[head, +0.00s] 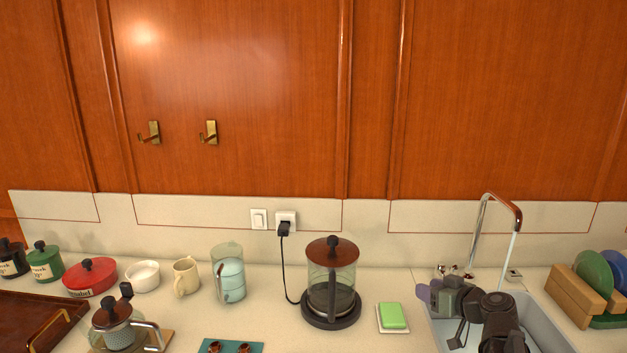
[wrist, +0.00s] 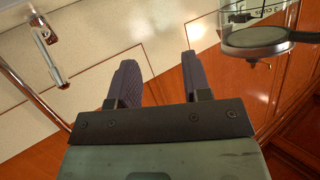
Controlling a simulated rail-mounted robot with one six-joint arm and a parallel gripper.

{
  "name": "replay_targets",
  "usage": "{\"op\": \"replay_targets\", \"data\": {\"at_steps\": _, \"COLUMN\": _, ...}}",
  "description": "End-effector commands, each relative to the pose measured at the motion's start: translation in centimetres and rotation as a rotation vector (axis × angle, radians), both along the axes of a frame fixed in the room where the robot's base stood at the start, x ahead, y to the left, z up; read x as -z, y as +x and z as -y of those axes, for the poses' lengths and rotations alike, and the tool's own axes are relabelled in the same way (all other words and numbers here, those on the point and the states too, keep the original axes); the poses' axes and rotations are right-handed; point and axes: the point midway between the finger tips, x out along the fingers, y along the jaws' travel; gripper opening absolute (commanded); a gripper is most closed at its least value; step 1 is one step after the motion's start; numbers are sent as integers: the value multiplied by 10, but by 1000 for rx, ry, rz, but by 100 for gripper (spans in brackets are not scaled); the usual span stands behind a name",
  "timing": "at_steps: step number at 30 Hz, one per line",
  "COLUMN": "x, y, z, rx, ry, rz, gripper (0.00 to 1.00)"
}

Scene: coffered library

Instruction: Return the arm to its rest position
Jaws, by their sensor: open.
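My arm is folded low over the sink at the lower right of the head view, in front of the running tap. My gripper (head: 428,294) points left there, near the sink's left edge. In the wrist view my gripper (wrist: 160,78) shows two dark ridged fingers set wide apart. The space between them is empty, with pale and orange-brown surfaces behind.
The tap (head: 490,215) runs water into the sink (head: 555,330). A green sponge (head: 393,315) and a glass kettle (head: 331,285) stand left of it. A dish rack (head: 570,297) stands right. Cups, pots and a tray (head: 25,310) fill the left counter.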

Motion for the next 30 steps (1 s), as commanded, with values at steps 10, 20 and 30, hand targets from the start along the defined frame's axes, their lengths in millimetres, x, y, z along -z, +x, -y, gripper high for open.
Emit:
{"op": "replay_targets", "data": {"at_steps": 10, "x": -92, "y": -142, "z": -124, "rx": 100, "ry": -292, "rz": -1023, "gripper": 44}}
{"op": "replay_targets", "data": {"at_steps": 20, "x": -100, "y": -175, "z": -116, "rx": 345, "ry": -426, "rz": -1192, "gripper": 44}}
{"op": "replay_targets", "data": {"at_steps": 30, "x": -100, "y": -174, "z": -116, "rx": 342, "ry": -424, "rz": -1189, "gripper": 44}}
